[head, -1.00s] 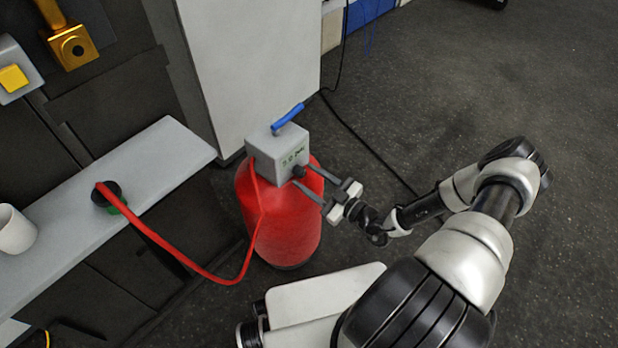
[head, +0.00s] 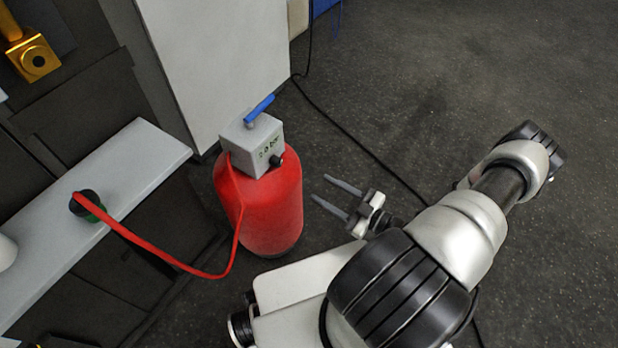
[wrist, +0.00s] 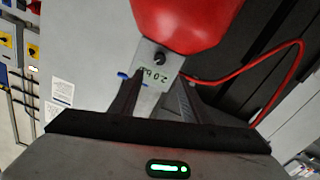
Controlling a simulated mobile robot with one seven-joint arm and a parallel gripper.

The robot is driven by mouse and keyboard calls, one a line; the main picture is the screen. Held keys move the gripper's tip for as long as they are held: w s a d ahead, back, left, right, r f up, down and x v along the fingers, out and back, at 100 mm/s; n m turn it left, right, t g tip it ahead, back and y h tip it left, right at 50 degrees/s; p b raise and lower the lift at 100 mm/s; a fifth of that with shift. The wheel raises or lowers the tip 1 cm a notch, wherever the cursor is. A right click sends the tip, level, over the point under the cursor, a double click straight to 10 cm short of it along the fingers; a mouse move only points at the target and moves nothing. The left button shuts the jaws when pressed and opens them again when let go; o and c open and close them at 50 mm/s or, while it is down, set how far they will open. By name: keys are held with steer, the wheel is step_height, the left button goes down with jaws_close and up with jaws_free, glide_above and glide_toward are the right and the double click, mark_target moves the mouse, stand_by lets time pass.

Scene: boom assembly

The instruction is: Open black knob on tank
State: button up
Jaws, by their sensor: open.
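The red tank (head: 268,205) stands on the floor with a grey valve box (head: 252,140) on top. The small black knob (head: 276,160) is on the box's right side, beside green lettering; it also shows in the wrist view (wrist: 160,58). A blue lever (head: 260,109) sits on top of the box. My gripper (head: 328,193) is open and empty, to the right of the tank and apart from it, its two fingers pointing toward it. In the wrist view the knob lies beyond and between the fingertips (wrist: 156,84).
A red hose (head: 165,248) runs from the box to a black and green fitting (head: 88,205) on a grey shelf (head: 110,178) at left. A light grey cabinet (head: 215,60) stands behind the tank. A black cable (head: 345,130) lies on the otherwise open floor at right.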

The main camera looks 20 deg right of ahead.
steer(key=shift+v, duration=1.55)
